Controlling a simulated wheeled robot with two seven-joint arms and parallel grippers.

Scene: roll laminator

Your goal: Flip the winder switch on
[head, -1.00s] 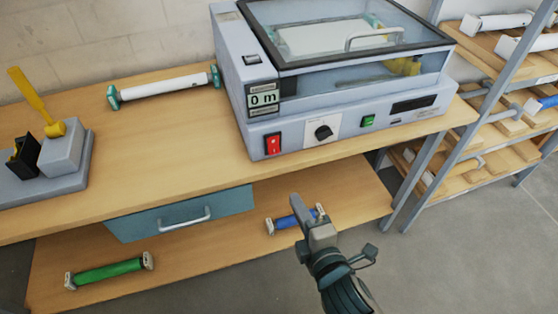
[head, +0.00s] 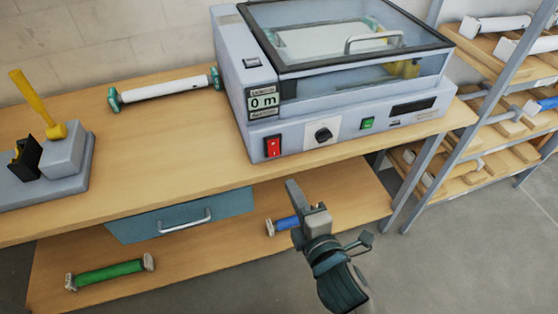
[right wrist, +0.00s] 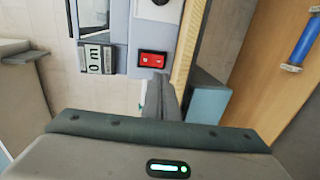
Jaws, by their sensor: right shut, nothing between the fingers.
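The laminator (head: 300,146) stands on the bench. A red rocker switch (head: 273,146) is low on its front, left of a black knob (head: 323,134) and a green switch (head: 367,123). A small dark switch (head: 252,60) sits on the left top panel. I cannot tell from any label which one is the winder switch. My right gripper (head: 291,184) is shut and empty, in front of the bench edge and below the red switch, apart from it. In the right wrist view, the shut fingers (right wrist: 164,84) point up near the red switch (right wrist: 152,60). My left gripper is not in view.
A display (head: 263,101) reads 0 m. A white roll with green ends (head: 165,88) lies on the bench, left of the laminator. A yellow-handled device (head: 62,150) stands far left. Green (head: 110,272) and blue (head: 284,225) rolls lie on the lower shelf beside a drawer (head: 180,216).

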